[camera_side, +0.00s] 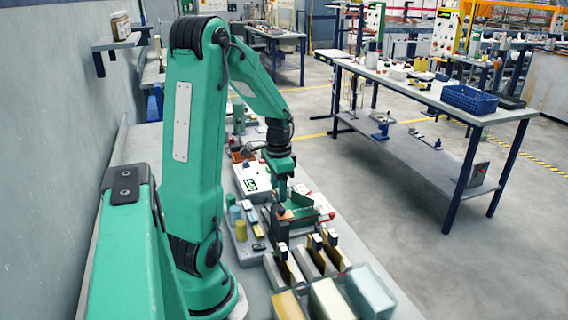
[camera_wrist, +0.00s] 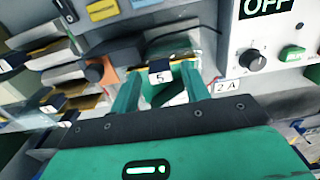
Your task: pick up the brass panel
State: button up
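My gripper (camera_side: 284,212) points down over the bench in the side view, just behind the row of racked panels. In the wrist view its two green fingers (camera_wrist: 158,88) stand apart, on either side of a dark holder with a white tag marked 5 (camera_wrist: 160,76). Which one is the brass panel is unclear.
A white control box (camera_wrist: 270,50) with a knob and an OFF display stands close at the right in the wrist view. Open-topped tanks (camera_side: 328,298) line the bench front. The bench is crowded.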

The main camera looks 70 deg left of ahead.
grip_shut()
jog(key=shift+r, duration=0.2)
jog(key=shift+r, duration=0.65)
notch_tip(320, 180, up, 11)
jog(key=d, duration=1.4)
jog(key=shift+w+f, duration=0.25)
jog(key=shift+f, duration=0.05)
